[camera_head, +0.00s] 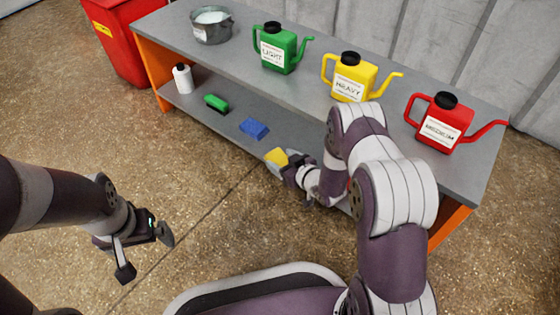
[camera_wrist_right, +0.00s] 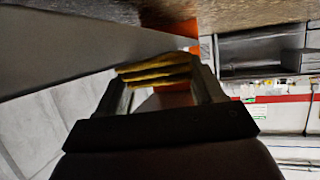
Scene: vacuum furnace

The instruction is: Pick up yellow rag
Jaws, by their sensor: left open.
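The yellow rag (camera_head: 276,157) is at the front edge of the lower shelf in the head view. My right gripper (camera_head: 283,162) is at the rag, and its arm partly hides the jaws there. In the right wrist view the folded yellow rag (camera_wrist_right: 157,70) spans the space between the two fingers of my right gripper (camera_wrist_right: 160,82), which is shut on it. I cannot tell whether the rag touches the shelf. My left gripper (camera_head: 146,254) is open and empty, over the floor at the left.
Green (camera_head: 278,48), yellow (camera_head: 350,78) and red (camera_head: 440,122) cans and a metal bucket (camera_head: 211,25) stand on top. A red bin (camera_head: 125,40) is at the far left.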

